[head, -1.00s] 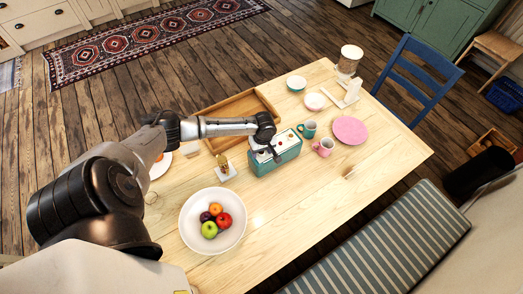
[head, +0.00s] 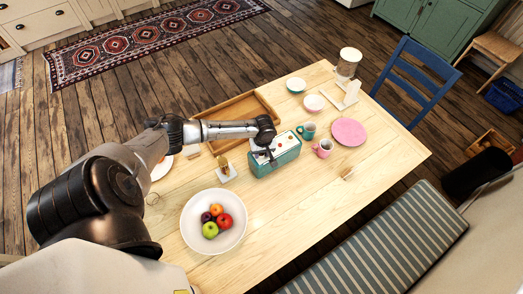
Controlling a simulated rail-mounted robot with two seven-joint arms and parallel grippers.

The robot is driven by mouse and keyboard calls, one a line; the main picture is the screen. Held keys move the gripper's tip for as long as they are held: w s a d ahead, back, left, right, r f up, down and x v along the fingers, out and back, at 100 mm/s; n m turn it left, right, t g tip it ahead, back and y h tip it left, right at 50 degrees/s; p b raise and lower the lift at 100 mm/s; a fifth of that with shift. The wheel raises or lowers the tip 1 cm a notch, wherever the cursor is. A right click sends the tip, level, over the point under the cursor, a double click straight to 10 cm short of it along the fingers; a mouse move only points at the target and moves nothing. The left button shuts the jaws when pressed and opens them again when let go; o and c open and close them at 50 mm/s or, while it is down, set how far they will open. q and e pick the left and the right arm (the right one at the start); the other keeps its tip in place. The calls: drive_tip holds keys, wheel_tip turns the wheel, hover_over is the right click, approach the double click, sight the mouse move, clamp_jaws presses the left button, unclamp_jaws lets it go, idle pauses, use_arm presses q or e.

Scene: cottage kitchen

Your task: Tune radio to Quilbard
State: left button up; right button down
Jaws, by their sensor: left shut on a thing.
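The radio (head: 276,163) is a teal box with a pale top that carries small coloured knobs. It stands on the wooden table near the middle. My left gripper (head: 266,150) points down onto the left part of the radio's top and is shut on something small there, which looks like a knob. The fingertips hide most of what they hold. Any dial or station name is too small to read. My right gripper is not in view.
A wooden tray (head: 212,115) lies behind the radio. A fruit bowl (head: 190,222) stands in front of it, and a small white stand (head: 227,174) is close on its left. A green mug (head: 307,131), a pink mug (head: 323,149) and a pink plate (head: 349,132) are on its right.

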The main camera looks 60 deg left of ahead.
use_arm(q)
drive_tip(key=shift+r+m+p, duration=0.2)
drive_tip(key=shift+m+p, duration=0.6)
drive_tip(key=shift+m, duration=0.1)
drive_tip(key=m+p, duration=0.2)
drive_tip(key=shift+m, duration=0.3)
drive_tip(key=m+p, duration=0.2)
drive_tip(key=m, duration=0.2)
drive_tip(key=shift+f+m, duration=0.1)
drive_tip(key=shift+m, duration=0.2)
drive_tip(key=m+p, duration=0.1)
drive_tip(key=m, duration=0.3)
drive_tip(key=shift+s+m+t, duration=0.1)
drive_tip(key=shift+m+t, duration=0.2)
drive_tip(key=m, duration=0.5)
drive_tip(key=shift+f, duration=0.15)
drive_tip(key=m+b, duration=0.1)
drive_tip(key=m, duration=0.5)
drive_tip(key=m+b, duration=0.1)
drive_tip(key=m, duration=0.3)
drive_tip(key=shift+t, duration=0.3)
drive_tip(key=m+b, duration=0.3)
drive_tip(key=m, duration=0.3)
drive_tip(key=shift+a+f+m, duration=0.1)
drive_tip(key=shift+m, duration=0.3)
drive_tip(key=m+b, duration=0.2)
drive_tip(key=m, duration=0.2)
drive_tip(key=shift+h, duration=0.3)
drive_tip(key=shift+m+b, duration=0.3)
drive_tip(key=shift+m, duration=0.3)
